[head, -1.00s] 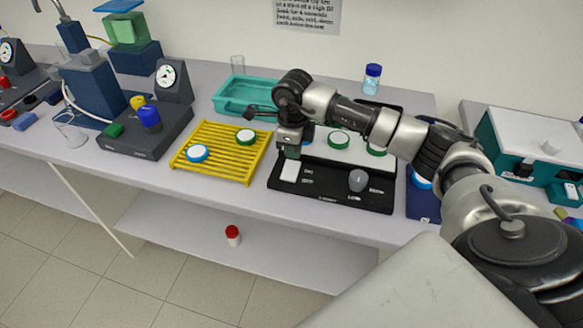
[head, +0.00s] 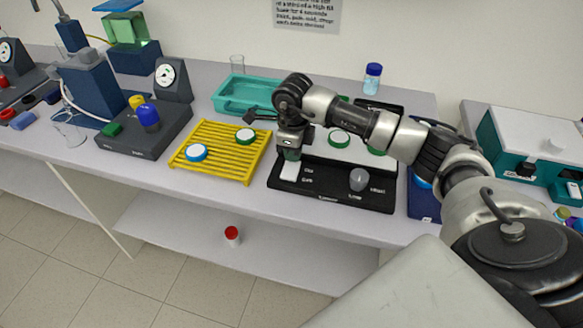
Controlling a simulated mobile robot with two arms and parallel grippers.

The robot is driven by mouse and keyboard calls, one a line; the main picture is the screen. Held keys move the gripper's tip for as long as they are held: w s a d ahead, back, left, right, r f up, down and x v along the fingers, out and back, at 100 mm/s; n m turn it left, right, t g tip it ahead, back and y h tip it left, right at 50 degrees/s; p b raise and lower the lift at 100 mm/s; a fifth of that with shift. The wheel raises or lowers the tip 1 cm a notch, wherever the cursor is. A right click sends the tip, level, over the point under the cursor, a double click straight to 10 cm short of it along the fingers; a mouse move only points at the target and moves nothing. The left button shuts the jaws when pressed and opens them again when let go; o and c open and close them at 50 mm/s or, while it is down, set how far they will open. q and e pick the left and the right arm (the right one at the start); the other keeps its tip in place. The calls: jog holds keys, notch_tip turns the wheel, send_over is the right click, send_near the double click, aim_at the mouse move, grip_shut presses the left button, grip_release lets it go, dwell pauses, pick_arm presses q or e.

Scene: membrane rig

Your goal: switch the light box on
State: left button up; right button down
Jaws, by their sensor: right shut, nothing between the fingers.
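The light box (head: 330,198) is a black unit on the bench with a pale panel at its back, partly hidden by my right arm. Its front strip carries a white rocker switch (head: 290,171) at the left and a grey knob (head: 358,180) to the right. My right gripper (head: 291,156) is shut and empty, pointing down at the back part of the white switch. It covers that part, and I cannot tell whether the fingertips touch it. I cannot tell from the panel whether it is lit. My left gripper is not in view.
Round dishes with green rims, one a green-rimmed dish (head: 339,138), lie on the panel. A yellow rack (head: 217,169) with two capped dishes stands left of the box, a teal tray (head: 231,103) behind. A blue-capped bottle (head: 372,79) stands at the back. A dark blue mat lies right.

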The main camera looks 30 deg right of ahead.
jog(key=shift+f+b, duration=0.55)
jog(key=shift+f, duration=0.2)
jog(key=shift+r, duration=0.1)
jog(key=shift+r+p, duration=2.15)
jog(key=shift+r, duration=1.3)
